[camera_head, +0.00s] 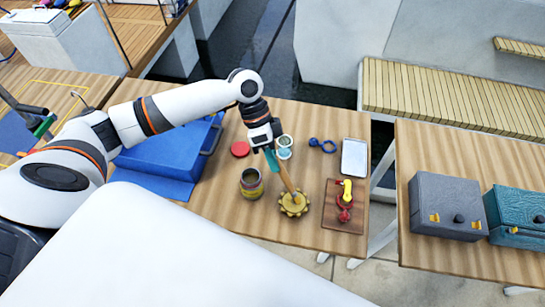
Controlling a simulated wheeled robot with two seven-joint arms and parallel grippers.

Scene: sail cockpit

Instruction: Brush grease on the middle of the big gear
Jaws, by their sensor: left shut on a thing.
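The big gear (294,205) is a yellow toothed disc lying on the wooden table (245,226). An open can (251,183) with a dark inside and a yellowish label stands to the left of the gear. My right gripper is not in view.
A red lid (240,149), small light jars (285,147), a blue shackle-like part (323,145) and a white tray (354,157) lie behind. A brown board (335,218) with red and yellow parts is right of the gear. A blue case (170,150) stands left.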

